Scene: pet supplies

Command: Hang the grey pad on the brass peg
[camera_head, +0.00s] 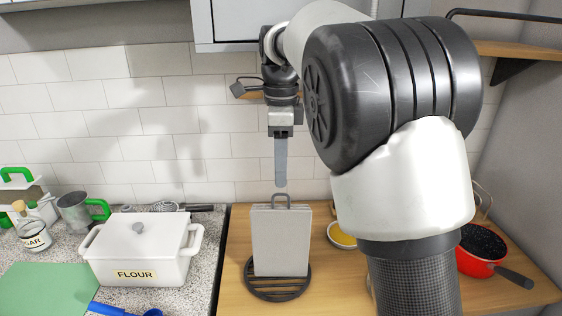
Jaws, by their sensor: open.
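The grey pad (281,242) stands upright in the middle of the wooden worktop, at the round black trivet (262,290). A grey loop (280,198) sticks up from its top edge. My gripper (281,184) points down just above the loop, and its fingertips look apart from it. It is open and empty; seen edge-on, its fingers overlap. I cannot make out the brass peg. A wood-coloured strip (250,96) shows on the tiled wall, partly hidden behind my wrist.
A white flour box (143,252), a sugar jar (33,230), a metal mug (74,212) and a green board (45,290) crowd the left counter. A red pan (480,252) stands right, a yellow-filled dish (342,235) behind my arm. A cabinet (235,22) hangs above.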

